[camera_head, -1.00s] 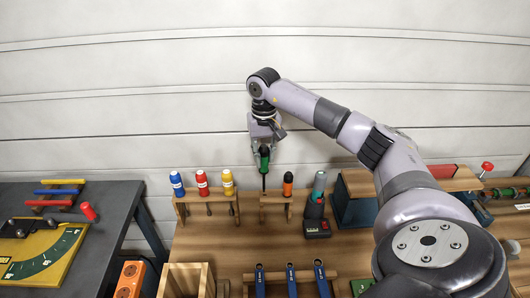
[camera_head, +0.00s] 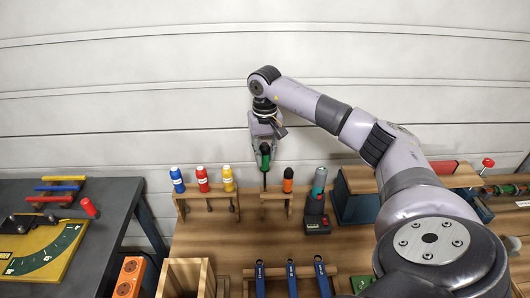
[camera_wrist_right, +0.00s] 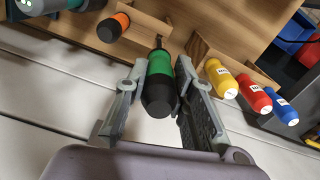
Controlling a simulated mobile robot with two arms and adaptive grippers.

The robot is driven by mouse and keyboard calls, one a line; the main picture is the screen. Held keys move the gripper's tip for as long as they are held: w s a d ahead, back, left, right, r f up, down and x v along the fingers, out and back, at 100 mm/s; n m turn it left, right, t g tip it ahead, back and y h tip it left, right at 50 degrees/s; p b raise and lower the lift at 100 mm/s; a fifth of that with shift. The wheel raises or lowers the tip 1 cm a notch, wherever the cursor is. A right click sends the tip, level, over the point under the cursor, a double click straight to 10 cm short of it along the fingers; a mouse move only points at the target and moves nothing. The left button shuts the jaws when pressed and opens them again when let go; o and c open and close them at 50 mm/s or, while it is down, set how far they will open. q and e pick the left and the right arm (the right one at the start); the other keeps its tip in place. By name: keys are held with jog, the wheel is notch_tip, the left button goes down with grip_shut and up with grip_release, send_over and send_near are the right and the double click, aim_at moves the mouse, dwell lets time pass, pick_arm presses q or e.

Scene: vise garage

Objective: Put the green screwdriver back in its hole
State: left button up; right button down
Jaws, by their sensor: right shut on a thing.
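The green screwdriver (camera_head: 265,159) has a green and black handle and hangs upright with its shaft down. My right gripper (camera_head: 264,143) is shut on its handle from above. In the right wrist view the handle (camera_wrist_right: 159,80) lies between the two fingers of the gripper (camera_wrist_right: 160,112). The shaft reaches down to the small wooden rack (camera_head: 275,199), left of the orange screwdriver (camera_head: 288,179). I cannot tell whether its tip is inside a hole, as the tip is hard to make out. My left gripper is not in view.
Blue (camera_head: 177,180), red (camera_head: 202,179) and yellow (camera_head: 228,178) screwdrivers stand in a rack on the left. A teal and black tool (camera_head: 318,190) stands to the right. The wall is behind.

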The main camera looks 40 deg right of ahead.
aim_at(265, 165)
jog(key=shift+f+b, duration=0.7)
jog(key=shift+f, duration=0.45)
jog(key=shift+f+b, duration=0.75)
jog(key=shift+f, duration=0.3)
jog(key=shift+f+b, duration=1)
jog(key=shift+f, duration=0.45)
jog(key=shift+f+b, duration=0.65)
jog(key=shift+f, duration=0.2)
jog(key=shift+f+b, duration=0.45)
jog(key=shift+f, duration=0.1)
